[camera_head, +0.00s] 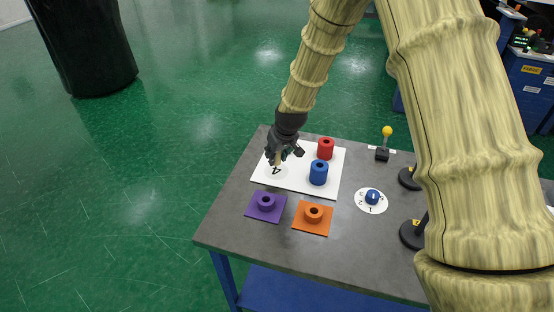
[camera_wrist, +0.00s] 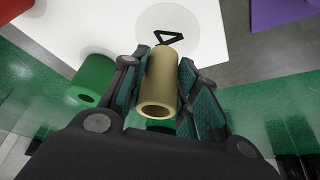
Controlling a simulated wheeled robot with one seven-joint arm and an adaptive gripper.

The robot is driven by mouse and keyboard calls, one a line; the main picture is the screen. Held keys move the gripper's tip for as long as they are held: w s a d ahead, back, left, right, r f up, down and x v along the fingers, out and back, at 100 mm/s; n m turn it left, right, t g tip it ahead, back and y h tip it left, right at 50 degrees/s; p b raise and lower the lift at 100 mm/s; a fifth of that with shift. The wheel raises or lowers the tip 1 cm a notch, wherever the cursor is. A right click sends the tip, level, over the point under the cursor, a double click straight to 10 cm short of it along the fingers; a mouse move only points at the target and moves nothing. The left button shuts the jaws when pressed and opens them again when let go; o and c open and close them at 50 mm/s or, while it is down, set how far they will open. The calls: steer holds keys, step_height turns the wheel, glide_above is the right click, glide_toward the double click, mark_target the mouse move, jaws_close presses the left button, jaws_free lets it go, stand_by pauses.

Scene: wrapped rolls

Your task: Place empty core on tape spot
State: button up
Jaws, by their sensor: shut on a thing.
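My gripper (camera_head: 284,157) is over the left part of a white board on the table. In the wrist view its fingers (camera_wrist: 160,84) are shut on a tan hollow core (camera_wrist: 161,78), one on each side, with the core's open end facing the camera. Beyond the core, a pale round spot (camera_wrist: 201,32) with a black triangle outline lies on the white board (camera_wrist: 110,22); the core's far end overlaps the spot's edge in this view. The triangle mark also shows below the gripper in the head view (camera_head: 276,170). I cannot tell whether the core touches the board.
A green roll (camera_wrist: 92,80) is close left of the fingers in the wrist view. A red roll (camera_head: 326,148) and a blue roll (camera_head: 319,172) stand on the board. Purple (camera_head: 265,208) and orange (camera_head: 313,217) pads, a blue knob (camera_head: 372,197) and a yellow-topped stick (camera_head: 387,131) are nearby.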

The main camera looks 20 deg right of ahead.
mark_target(278, 159)
steer(key=shift+s+f+p, duration=0.1)
steer(key=shift+f+p, duration=0.3)
steer(key=shift+f, duration=0.1)
steer(key=shift+f+p, duration=0.45)
steer(key=shift+f, duration=0.75)
steer(key=shift+f, duration=0.2)
steer(key=o, duration=1)
steer(key=shift+r, duration=0.1)
steer(key=shift+r, duration=0.1)
steer(key=b+v, duration=0.3)
steer(key=v, duration=0.9)
steer(key=shift+d, duration=0.1)
